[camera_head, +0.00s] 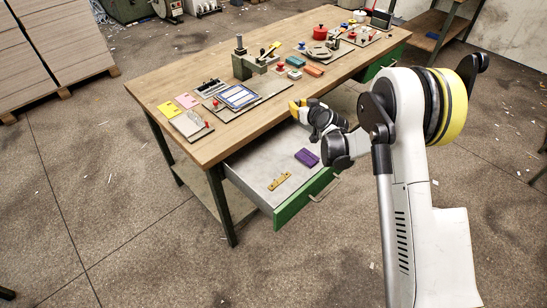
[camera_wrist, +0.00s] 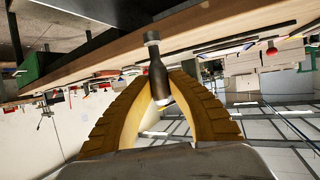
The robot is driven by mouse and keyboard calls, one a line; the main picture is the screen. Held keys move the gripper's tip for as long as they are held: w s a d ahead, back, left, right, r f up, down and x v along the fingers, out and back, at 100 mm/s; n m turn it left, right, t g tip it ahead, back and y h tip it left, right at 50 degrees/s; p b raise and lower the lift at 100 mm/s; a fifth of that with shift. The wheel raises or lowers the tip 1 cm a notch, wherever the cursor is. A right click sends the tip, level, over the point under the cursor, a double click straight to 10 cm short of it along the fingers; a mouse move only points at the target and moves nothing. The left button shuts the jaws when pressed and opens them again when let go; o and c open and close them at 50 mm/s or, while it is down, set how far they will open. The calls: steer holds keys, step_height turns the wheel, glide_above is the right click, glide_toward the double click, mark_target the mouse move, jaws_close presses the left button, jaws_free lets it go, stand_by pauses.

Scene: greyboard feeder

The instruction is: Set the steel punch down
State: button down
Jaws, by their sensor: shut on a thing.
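My gripper (camera_head: 299,108) is at the front edge of the workbench, above the back of the open drawer in the head view. In the wrist view its two ribbed yellow fingers (camera_wrist: 160,88) are shut on the steel punch (camera_wrist: 157,72). The punch is a dark cylinder with a light grey end, pointing away from the palm toward the bench edge. I cannot make out the punch in the head view, and I cannot tell whether it touches the bench. The wooden bench top (camera_head: 330,83) stands beside the gripper.
The open drawer (camera_head: 250,174) has a green front and holds a purple block (camera_head: 307,157) and a yellow bar (camera_head: 279,181). On the bench lie a blue-framed sheet (camera_head: 238,97), a green press (camera_head: 245,66), an orange block (camera_head: 313,71) and a red pot (camera_head: 320,32). Bare wood shows along the front edge.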

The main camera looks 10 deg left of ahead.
steer(key=shift+y, duration=0.3)
steer(key=f+b, duration=0.1)
steer(key=f, duration=0.4)
steer(key=a+f+b, duration=0.1)
steer(key=f+b, duration=0.1)
steer(key=f, duration=0.3)
steer(key=f+b, duration=0.2)
steer(key=f, duration=0.2)
steer(key=shift+w+a+f, duration=0.2)
steer(key=shift+a+f, duration=0.05)
steer(key=shift+f, duration=0.15)
steer(key=b+x, duration=0.3)
steer(key=x, duration=0.1)
steer(key=shift+w+r, duration=0.1)
steer(key=shift+r, duration=0.05)
steer(key=c, duration=1.4)
jaws_free()
